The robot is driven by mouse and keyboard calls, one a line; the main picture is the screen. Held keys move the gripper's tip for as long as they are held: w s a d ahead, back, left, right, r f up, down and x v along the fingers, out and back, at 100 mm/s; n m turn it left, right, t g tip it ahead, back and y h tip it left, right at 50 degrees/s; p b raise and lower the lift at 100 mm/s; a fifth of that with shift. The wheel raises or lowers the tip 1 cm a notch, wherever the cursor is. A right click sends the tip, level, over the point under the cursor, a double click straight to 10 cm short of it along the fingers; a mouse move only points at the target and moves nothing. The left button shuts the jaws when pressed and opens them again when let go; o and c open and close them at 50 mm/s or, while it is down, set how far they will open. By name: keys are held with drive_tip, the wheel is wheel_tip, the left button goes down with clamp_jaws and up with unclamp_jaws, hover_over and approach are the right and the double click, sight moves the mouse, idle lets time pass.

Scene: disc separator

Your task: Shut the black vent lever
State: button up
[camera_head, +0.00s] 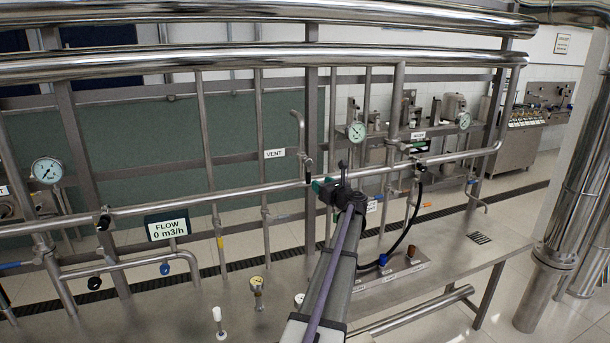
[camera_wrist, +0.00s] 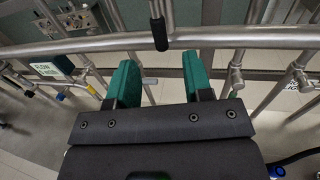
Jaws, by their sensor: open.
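The black vent lever (camera_head: 308,171) hangs on the upright pipe with the hooked top, to the right of the VENT label (camera_head: 275,154). In the wrist view the black lever (camera_wrist: 159,34) points down in line with its pipe, across the front of the horizontal rail. My gripper (camera_head: 327,184) is just right of and below the lever in the head view. In the wrist view my gripper (camera_wrist: 159,66) has its green fingers spread wide and nothing between them. The lever lies beyond the fingertips, roughly centred in the gap, apart from both.
The long horizontal pipe (camera_wrist: 240,39) runs just beyond my fingertips. Other pipes and small valves stand on both sides. A FLOW display (camera_head: 167,225) is at the left. A black hose (camera_head: 413,217) and a block with a blue knob (camera_head: 383,260) are right of my arm.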

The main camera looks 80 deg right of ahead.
sight(308, 171)
drive_tip(key=x, duration=1)
drive_tip(key=shift+w+d, duration=0.2)
drive_tip(key=shift+w, duration=0.1)
drive_tip(key=shift+c, duration=0.2)
clamp_jaws()
